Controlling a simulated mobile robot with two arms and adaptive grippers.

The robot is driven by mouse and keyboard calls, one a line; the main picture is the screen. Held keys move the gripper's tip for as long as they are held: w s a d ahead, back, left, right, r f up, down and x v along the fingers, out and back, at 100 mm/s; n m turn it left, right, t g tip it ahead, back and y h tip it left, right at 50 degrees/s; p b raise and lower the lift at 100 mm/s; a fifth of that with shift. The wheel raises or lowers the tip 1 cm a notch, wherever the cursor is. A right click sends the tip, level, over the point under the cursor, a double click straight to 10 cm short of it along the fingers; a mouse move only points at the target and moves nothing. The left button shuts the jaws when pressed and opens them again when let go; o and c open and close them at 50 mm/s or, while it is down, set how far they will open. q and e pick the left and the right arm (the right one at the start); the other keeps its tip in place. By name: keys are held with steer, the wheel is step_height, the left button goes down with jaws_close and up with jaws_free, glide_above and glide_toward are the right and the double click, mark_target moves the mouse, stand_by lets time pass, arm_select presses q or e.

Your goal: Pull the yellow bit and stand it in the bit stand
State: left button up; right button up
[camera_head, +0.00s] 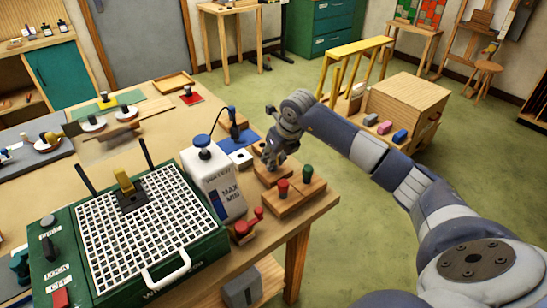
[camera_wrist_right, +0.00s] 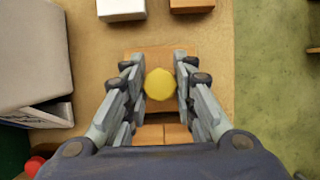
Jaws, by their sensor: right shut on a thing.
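My right gripper (camera_head: 273,160) reaches down over the small wooden blocks at the bench's right edge. In the right wrist view my right gripper (camera_wrist_right: 160,84) is shut on the yellow bit (camera_wrist_right: 159,84), whose rounded top shows between the fingers. A wooden block (camera_wrist_right: 160,52) lies directly below it; it also shows in the head view (camera_head: 262,178). I cannot tell whether the bit touches or sits in that block. A red-topped bit (camera_head: 283,188) and a green-topped bit (camera_head: 307,173) stand upright in neighbouring wooden blocks. My left gripper is not in view.
A white bottle-shaped tank (camera_head: 215,183) stands left of the gripper, beside a green grinder with a white grid (camera_head: 150,235). A yellow block on a black base (camera_head: 126,187) rests on the grid. A red-handled tool (camera_head: 246,226) lies near the front edge.

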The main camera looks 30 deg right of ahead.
steer(key=o, duration=1.1)
steer(key=shift+o, duration=0.2)
steer(key=shift+r, duration=0.1)
steer(key=v, duration=1.1)
steer(key=shift+s+r, duration=0.15)
steer(key=shift+r, duration=0.25)
